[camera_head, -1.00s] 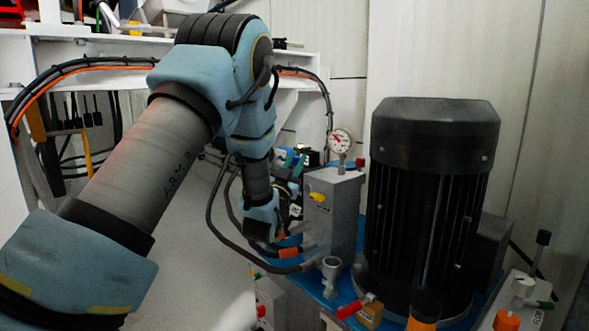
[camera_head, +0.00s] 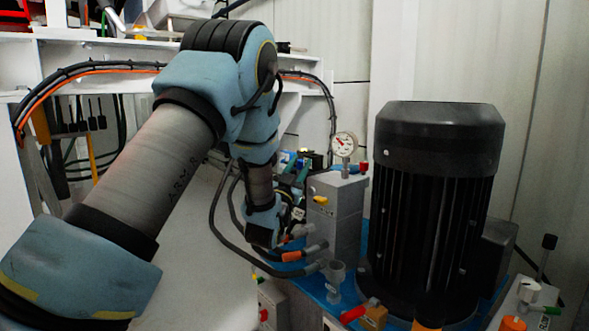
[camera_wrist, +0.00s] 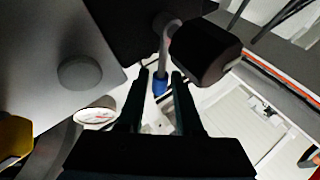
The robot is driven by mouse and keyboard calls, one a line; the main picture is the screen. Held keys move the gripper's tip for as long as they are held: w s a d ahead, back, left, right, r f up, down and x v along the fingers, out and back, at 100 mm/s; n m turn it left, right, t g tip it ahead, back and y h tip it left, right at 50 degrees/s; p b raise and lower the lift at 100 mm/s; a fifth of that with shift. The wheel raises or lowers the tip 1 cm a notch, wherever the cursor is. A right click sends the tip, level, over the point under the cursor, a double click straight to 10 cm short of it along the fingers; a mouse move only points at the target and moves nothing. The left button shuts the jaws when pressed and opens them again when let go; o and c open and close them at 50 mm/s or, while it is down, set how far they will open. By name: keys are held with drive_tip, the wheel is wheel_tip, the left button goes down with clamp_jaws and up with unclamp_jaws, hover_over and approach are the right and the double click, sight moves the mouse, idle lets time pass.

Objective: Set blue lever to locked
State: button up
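The blue lever shows in the wrist view as a pale rod with a blue collar (camera_wrist: 158,86). A large black grip, seemingly the lever's handle, sits beside its upper end. My gripper (camera_wrist: 159,74) is open. Its two dark fingers stand left and right of the blue collar with visible gaps, and I see no contact. In the head view my gripper is small and partly hidden by my wrist, behind the grey pump block (camera_head: 338,212). A small blue patch shows there, but I cannot tell whether it is the lever. The lever's lock marking is not visible.
A white pressure gauge (camera_head: 344,144) stands on the grey block close to my gripper. A big black motor (camera_head: 436,200) stands to the right. A red-handled valve (camera_head: 358,311) is at the front. Cables hang along my wrist. A white frame and black-orange cables lie behind.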

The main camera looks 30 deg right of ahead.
drive_tip(key=s+a+p, duration=0.2)
drive_tip(key=s+a, duration=0.6)
drive_tip(key=a, duration=0.2)
drive_tip(key=shift+f, duration=0.2)
drive_tip(key=shift+s, duration=0.1)
